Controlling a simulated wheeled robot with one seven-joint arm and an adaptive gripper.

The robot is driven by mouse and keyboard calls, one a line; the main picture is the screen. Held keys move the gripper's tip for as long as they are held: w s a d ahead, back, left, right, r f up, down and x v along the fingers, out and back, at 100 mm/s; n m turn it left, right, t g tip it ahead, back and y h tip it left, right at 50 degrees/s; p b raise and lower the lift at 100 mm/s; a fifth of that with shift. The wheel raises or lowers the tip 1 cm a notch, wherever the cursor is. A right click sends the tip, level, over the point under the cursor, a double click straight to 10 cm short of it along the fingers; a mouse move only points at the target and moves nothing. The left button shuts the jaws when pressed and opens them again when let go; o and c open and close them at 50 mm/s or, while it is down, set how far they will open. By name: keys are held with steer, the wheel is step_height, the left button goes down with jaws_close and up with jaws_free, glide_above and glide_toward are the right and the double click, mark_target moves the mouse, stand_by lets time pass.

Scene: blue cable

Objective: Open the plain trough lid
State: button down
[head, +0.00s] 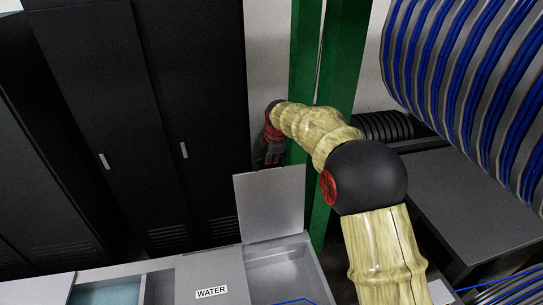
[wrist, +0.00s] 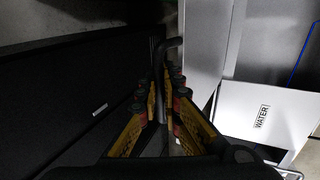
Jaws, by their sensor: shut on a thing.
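The plain trough lid (head: 270,204) is a grey panel without a label. It stands raised, nearly upright, at the back of its trough (head: 285,272), whose inside shows. My gripper (head: 274,155) is behind the lid's upper edge in the head view, its fingertips partly hidden. In the wrist view my gripper (wrist: 163,85) is shut on a dark bent handle (wrist: 172,43), beside a pale grey panel (wrist: 205,55) that looks like the raised lid. The exact contact is dim.
The lid marked WATER (head: 211,291) lies flat left of the open trough. A pale-blue-lined open compartment (head: 105,291) is further left. Dark cabinets (head: 110,130) and a green post (head: 340,60) stand behind. A large blue-and-grey cable reel (head: 470,80) fills the upper right.

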stand_by(0.3)
steer(key=c, duration=2)
jaws_free()
steer(key=shift+o, duration=0.2)
steer(key=shift+s+r, duration=0.1)
steer(key=shift+r, duration=0.05)
steer(key=v, duration=1.1)
steer(key=shift+s+r, duration=0.15)
steer(key=shift+r, duration=0.15)
